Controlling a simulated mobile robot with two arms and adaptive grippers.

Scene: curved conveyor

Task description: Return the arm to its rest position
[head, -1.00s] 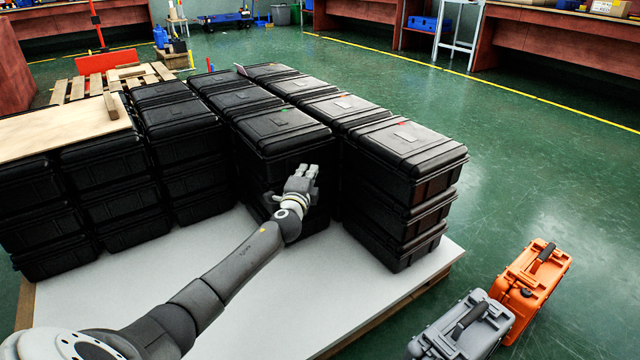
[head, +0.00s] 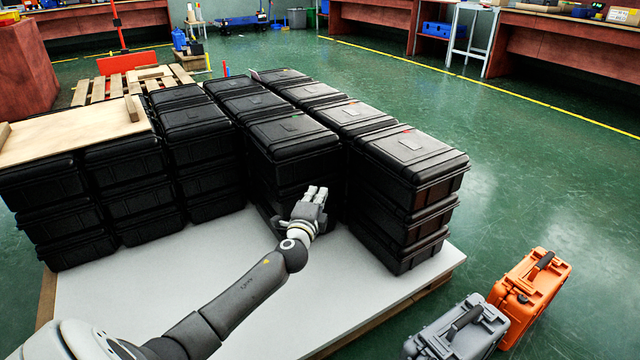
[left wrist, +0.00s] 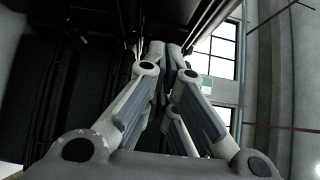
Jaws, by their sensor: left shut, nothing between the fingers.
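My left arm reaches in from the lower left in the head view. Its gripper (head: 316,194) is in front of a stack of black cases (head: 292,136), above the white platform. In the left wrist view the gripper's fingers (left wrist: 172,52) come together at their tips and are shut with nothing between them. Dark case surfaces (left wrist: 85,85) fill the left part of that view. Whether the gripper touches a case cannot be told. My right gripper is not in view.
Black cases stand stacked on the white platform (head: 125,295), with a wooden board (head: 70,135) on the left stacks. A grey case (head: 458,330) and an orange case (head: 530,290) stand on the green floor at the lower right.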

